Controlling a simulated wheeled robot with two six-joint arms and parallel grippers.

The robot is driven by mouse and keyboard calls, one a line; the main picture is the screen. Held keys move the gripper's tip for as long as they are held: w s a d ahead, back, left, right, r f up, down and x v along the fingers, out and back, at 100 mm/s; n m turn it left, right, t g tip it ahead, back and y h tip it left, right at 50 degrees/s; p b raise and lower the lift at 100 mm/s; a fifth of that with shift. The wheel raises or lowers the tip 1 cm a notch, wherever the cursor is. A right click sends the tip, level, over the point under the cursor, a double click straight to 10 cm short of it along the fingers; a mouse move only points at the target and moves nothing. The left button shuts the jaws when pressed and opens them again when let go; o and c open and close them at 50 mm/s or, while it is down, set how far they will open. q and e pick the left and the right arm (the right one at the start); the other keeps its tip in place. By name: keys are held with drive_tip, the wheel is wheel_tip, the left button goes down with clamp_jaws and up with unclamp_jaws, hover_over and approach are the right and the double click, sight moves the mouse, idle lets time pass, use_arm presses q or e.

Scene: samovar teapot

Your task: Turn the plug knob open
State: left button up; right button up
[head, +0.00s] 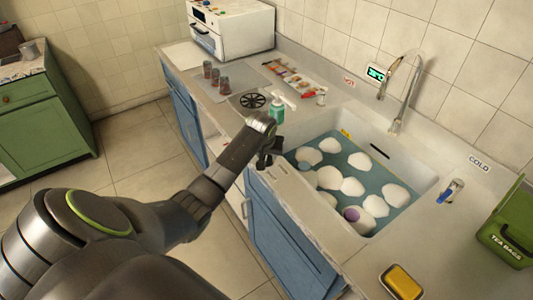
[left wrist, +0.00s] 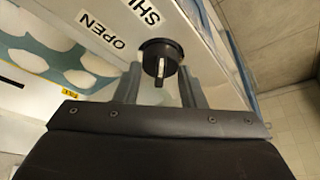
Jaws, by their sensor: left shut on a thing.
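In the head view my left gripper (head: 268,156) is at the sink's front edge and hides the knob. My right gripper is out of view.
A green soap bottle (head: 277,110) stands by the sink's far left corner. A yellow sponge (head: 402,282) and a green tea-bag box (head: 510,225) are at the right. Floor is clear at left.

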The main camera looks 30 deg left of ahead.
use_arm(q)
drive_tip(key=shift+d+r+n+y+p, duration=0.1)
drive_tip(key=shift+r+n+y+p, duration=0.1)
drive_tip(key=shift+n+p, duration=0.6)
drive_tip(key=shift+d+r+n+y+p, duration=0.1)
drive_tip(key=shift+n+y+p, duration=0.1)
drive_tip(key=shift+n+p, duration=0.55)
drive_tip(key=shift+f+n+g+p, duration=0.1)
drive_tip(key=shift+n+g+p, duration=0.3)
drive_tip(key=shift+p, duration=0.15)
drive_tip(key=shift+w+n+y+p, duration=0.1)
drive_tip(key=shift+n+y+p, duration=0.35)
drive_tip(key=shift+n, duration=0.4)
drive_tip(key=shift+f+n+g+p, duration=0.1)
drive_tip(key=shift+n+g+p, duration=0.3)
drive_tip(key=shift+n, duration=0.5)
drive_tip(key=shift+w+n+g+y, duration=0.1)
drive_tip(key=shift+n+g+y, duration=0.3)
drive_tip(key=shift+n, duration=0.5)
drive_tip(key=n+g, duration=0.1)
drive_tip(key=n, duration=0.1)
drive_tip(key=shift+w+f+n+b, duration=0.1)
drive_tip(key=shift+f+n+b, duration=0.05)
drive_tip(key=shift+n+b, duration=0.25)
drive_tip(key=n+g+b, duration=0.1)
drive_tip(key=n, duration=0.2)
drive_tip(key=shift+w+n+g+b, duration=0.1)
drive_tip(key=shift+n+g+b, duration=0.6)
drive_tip(key=shift+n, duration=0.6)
